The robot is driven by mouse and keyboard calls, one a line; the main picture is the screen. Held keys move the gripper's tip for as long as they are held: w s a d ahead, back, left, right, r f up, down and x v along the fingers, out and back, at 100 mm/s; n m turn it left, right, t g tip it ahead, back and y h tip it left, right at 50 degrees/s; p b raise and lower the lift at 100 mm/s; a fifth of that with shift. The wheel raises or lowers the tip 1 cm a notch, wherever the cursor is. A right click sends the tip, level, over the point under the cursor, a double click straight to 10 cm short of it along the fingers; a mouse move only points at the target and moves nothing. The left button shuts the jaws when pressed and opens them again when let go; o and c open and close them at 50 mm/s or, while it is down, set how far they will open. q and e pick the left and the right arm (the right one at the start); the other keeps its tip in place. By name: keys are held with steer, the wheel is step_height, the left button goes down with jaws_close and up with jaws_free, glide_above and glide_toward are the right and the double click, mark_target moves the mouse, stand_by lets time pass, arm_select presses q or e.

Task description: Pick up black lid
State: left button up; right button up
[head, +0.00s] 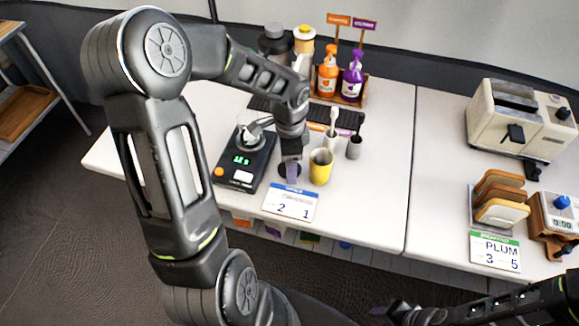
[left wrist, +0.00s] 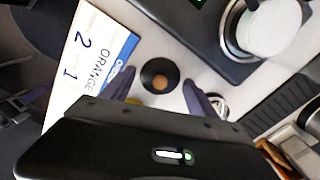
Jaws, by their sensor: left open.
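The black lid (left wrist: 160,74) is a small dark disc with a brown knob, on the white counter in the left wrist view. My left gripper (left wrist: 163,95) is open over it, with one finger to each side of the lid in that view. I cannot tell whether the fingers touch it. In the head view my left gripper (head: 289,169) points down between the scale and the yellow cup, and it largely hides the lid. My right gripper (head: 397,313) is low at the bottom edge, dark and blurred, away from the counter items.
A black scale (head: 232,177) bearing a clear container stands left of my left gripper, and a yellow cup (head: 320,167) stands close on its right. A number card (head: 291,203) lies in front. Pump bottles (head: 327,74) stand behind.

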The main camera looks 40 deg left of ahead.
stand_by(0.4)
arm_select(q)
steer(key=c, duration=1.1)
